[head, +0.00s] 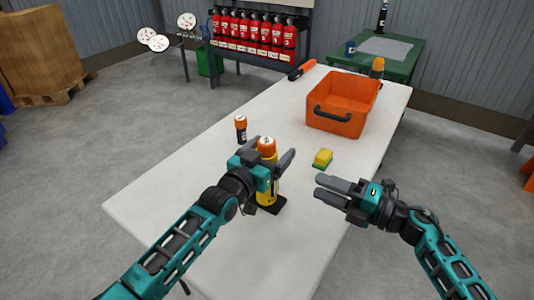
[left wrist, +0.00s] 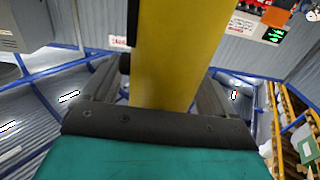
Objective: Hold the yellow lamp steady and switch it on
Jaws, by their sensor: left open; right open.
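The yellow lamp (head: 268,192) stands upright on the white table, with an orange top and a dark foot. My left gripper (head: 268,157) is open, with its fingers on either side of the lamp's upper body. In the left wrist view the lamp's yellow body (left wrist: 168,55) rises between the two fingers; I cannot tell if either finger touches it. My right gripper (head: 324,188) is open and empty, to the right of the lamp and apart from it. The lamp's switch cannot be made out.
Red extinguishers (head: 253,32) hang on a rack behind. The table's near left is clear.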

